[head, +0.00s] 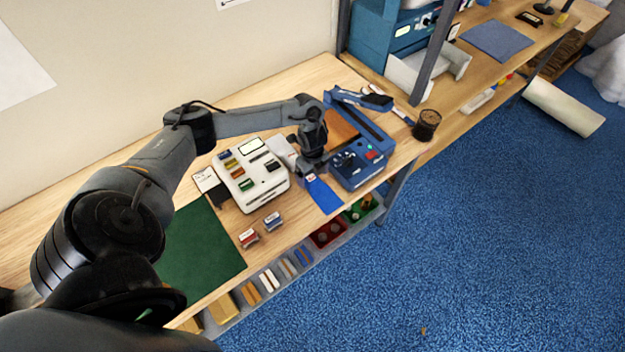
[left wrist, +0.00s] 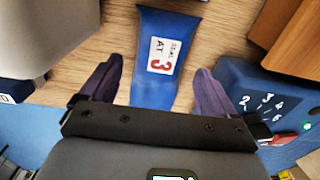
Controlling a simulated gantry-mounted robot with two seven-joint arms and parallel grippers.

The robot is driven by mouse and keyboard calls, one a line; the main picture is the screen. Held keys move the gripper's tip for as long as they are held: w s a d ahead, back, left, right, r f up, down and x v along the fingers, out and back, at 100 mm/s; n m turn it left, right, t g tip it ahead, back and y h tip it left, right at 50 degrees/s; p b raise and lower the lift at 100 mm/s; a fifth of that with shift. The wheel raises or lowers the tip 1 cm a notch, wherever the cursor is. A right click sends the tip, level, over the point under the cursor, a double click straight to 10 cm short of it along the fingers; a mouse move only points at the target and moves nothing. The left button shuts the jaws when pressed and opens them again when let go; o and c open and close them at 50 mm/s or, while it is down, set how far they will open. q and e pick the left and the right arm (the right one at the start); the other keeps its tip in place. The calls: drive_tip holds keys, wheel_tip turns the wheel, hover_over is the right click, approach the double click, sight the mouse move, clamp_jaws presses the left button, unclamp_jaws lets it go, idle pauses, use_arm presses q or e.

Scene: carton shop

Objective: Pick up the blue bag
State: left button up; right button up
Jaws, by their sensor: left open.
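The blue bag (head: 325,193) lies flat on the wooden table near its front edge, between a white device and a blue sealing machine. In the left wrist view the blue bag (left wrist: 185,40) carries a white label reading "SEAL AT 3". My left gripper (head: 309,176) is above the bag's far part in the head view. In the left wrist view my left gripper (left wrist: 152,85) has its two dark fingers apart, one on each side of the bag, with gaps between. The bag's lower end is hidden behind the gripper body. My right gripper is not in view.
The blue sealing machine (head: 360,167) stands close on the right, with a dial numbered in the wrist view. The white device (head: 250,175) stands close on the left. Two small stamps (head: 260,229) and a green mat (head: 200,250) lie further left. A dark mesh cup (head: 426,126) stands at right.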

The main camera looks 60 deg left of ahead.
use_arm(q)
drive_tip(key=shift+f, duration=1.1)
drive_tip(key=c, duration=1.2)
drive_tip(key=shift+r, duration=0.1)
